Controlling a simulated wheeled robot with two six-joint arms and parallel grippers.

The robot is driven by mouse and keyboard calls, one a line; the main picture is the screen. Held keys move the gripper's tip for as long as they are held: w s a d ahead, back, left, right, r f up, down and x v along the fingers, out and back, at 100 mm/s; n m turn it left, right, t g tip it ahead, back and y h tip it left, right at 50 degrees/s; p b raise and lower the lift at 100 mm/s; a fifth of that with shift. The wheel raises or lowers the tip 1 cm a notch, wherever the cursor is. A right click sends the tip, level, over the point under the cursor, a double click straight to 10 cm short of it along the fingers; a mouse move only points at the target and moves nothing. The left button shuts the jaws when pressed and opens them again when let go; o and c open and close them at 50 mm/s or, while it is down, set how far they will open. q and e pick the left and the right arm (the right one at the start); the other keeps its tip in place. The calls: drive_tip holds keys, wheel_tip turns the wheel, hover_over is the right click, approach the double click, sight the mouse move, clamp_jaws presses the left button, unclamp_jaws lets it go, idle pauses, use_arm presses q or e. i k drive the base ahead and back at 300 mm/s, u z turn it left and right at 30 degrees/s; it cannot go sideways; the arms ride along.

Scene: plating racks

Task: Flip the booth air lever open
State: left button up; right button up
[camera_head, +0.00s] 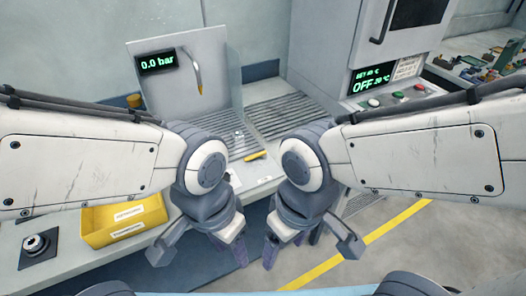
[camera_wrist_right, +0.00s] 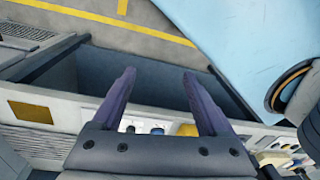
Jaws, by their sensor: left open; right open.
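A small yellow lever (camera_head: 256,156) lies near the front edge of the spray booth's grated floor, in the head view between my two arms. It is apart from both grippers. A panel (camera_head: 158,63) on the booth's back wall reads 0.0 bar. My left gripper (camera_head: 200,252) is open and empty, hanging low in front of the bench. My right gripper (camera_head: 308,250) is open and empty, low and to the right of it. In the right wrist view, its two fingers (camera_wrist_right: 161,88) stand wide apart with nothing between them. I cannot make out the lever in that view.
An oven (camera_head: 365,50) with a panel reading OFF stands at back right. A yellow floor line (camera_head: 360,243) crosses open floor at right.

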sight(263, 153)
drive_tip(key=k, duration=0.65)
drive_tip(key=z, duration=0.25)
drive_tip(key=i, duration=1.5)
drive_tip(key=u, duration=0.5)
